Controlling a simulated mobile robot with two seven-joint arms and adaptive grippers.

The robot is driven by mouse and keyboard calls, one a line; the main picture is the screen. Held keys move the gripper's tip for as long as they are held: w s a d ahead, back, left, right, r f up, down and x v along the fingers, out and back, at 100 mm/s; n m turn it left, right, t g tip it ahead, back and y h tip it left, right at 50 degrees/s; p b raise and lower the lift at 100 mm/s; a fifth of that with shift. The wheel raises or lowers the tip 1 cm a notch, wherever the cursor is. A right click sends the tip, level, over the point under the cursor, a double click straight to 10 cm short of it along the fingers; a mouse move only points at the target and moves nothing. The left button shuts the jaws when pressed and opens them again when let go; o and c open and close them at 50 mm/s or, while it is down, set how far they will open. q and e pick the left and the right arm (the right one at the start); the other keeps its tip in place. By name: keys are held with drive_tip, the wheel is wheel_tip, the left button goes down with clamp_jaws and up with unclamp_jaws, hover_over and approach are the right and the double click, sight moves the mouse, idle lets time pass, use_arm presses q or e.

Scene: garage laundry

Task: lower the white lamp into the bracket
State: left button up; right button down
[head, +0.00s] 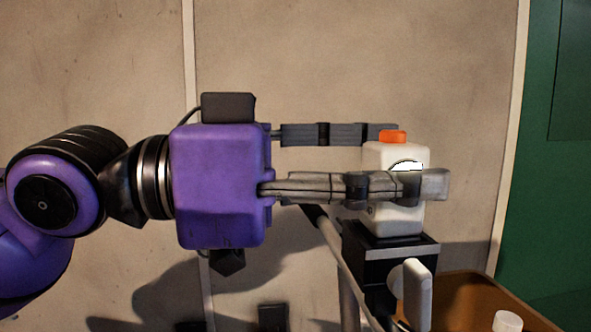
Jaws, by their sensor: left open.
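The white lamp (395,218) is upright, with an orange cap (392,137) on top. Its lower end meets the top of the black bracket (372,272); I cannot tell how deep it sits inside. My left gripper (412,159) comes in level from the left and is open. One finger passes across the front of the lamp and hides part of its middle. The other finger reaches behind the lamp's upper part. My right gripper is not in view.
A white handle (417,296) sticks out at the bracket's front. A brown bin (470,292) and a white cap (507,322) are at the lower right. A beige wall (330,60) is behind, with a green door (550,190) at right.

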use_arm(q)
drive_tip(key=a, duration=1.2)
drive_tip(key=shift+s, duration=0.25)
drive_tip(key=shift+d, duration=0.1)
